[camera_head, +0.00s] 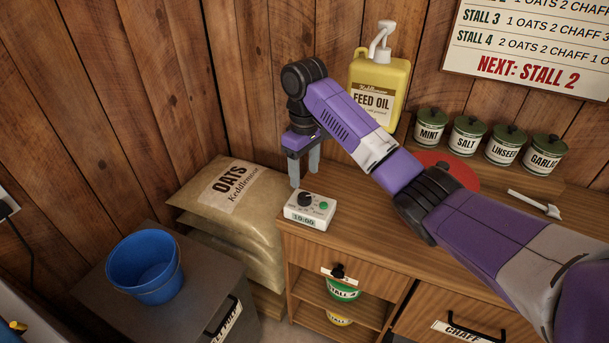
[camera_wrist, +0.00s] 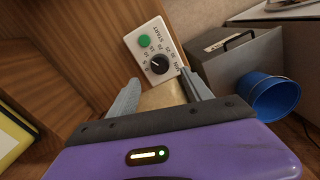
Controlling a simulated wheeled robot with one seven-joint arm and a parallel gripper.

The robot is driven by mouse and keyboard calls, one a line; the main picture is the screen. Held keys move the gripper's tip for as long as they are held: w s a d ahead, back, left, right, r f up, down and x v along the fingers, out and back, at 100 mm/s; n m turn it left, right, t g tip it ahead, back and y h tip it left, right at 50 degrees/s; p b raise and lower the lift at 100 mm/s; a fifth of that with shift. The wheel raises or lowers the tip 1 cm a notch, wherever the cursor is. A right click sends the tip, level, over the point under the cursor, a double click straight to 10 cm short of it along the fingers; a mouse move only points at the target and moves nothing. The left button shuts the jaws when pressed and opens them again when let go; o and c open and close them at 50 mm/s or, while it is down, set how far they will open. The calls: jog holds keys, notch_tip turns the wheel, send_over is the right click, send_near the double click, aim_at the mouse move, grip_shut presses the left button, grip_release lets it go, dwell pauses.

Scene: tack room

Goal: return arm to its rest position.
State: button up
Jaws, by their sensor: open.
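My purple arm (camera_head: 345,118) reaches in from the right of the head view, over the wooden cabinet top. My gripper (camera_head: 305,176) points down at the cabinet's left end, just above and behind a white timer box (camera_head: 310,207). Its fingers are apart and nothing is between them. In the wrist view my gripper (camera_wrist: 160,95) also shows open, with the timer (camera_wrist: 152,52) beyond the fingertips.
A yellow feed oil jug (camera_head: 378,85) stands behind my arm. Several labelled tins (camera_head: 467,135), a red disc (camera_head: 452,168) and a white scoop (camera_head: 533,203) are on the cabinet right of it. Oat sacks (camera_head: 232,205) lie left, by a blue bucket (camera_head: 145,268) on a grey bin (camera_head: 200,290).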

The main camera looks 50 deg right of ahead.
dwell(0.4)
jog(key=shift+w, duration=0.35)
jog(key=w+a+r+t, duration=0.2)
jog(key=w+t, duration=0.2)
jog(key=w, duration=0.2)
jog(key=w+a+r+t, duration=0.2)
jog(key=w+t, duration=0.3)
jog(key=w, duration=0.2)
jog(key=s+a+m+t, duration=0.1)
jog(key=s+a+t, duration=0.15)
jog(key=a, duration=0.35)
jog(key=s+a+m+t, duration=0.2)
jog(key=a+t, duration=0.2)
jog(key=a, duration=0.2)
jog(key=s+a+f, duration=0.1)
jog(key=s+a, duration=0.2)
jog(key=s, duration=1.3)
jog(key=s+a+f+n, duration=0.1)
jog(key=s+a+f, duration=0.1)
jog(key=s, duration=1.4)
jog(key=s+a+f+n, duration=0.1)
jog(key=s+a, duration=0.3)
jog(key=s, duration=1.3)
jog(key=shift+a+f+g, duration=0.15)
jog(key=shift+f+g, duration=0.2)
jog(key=shift+f, duration=0.25)
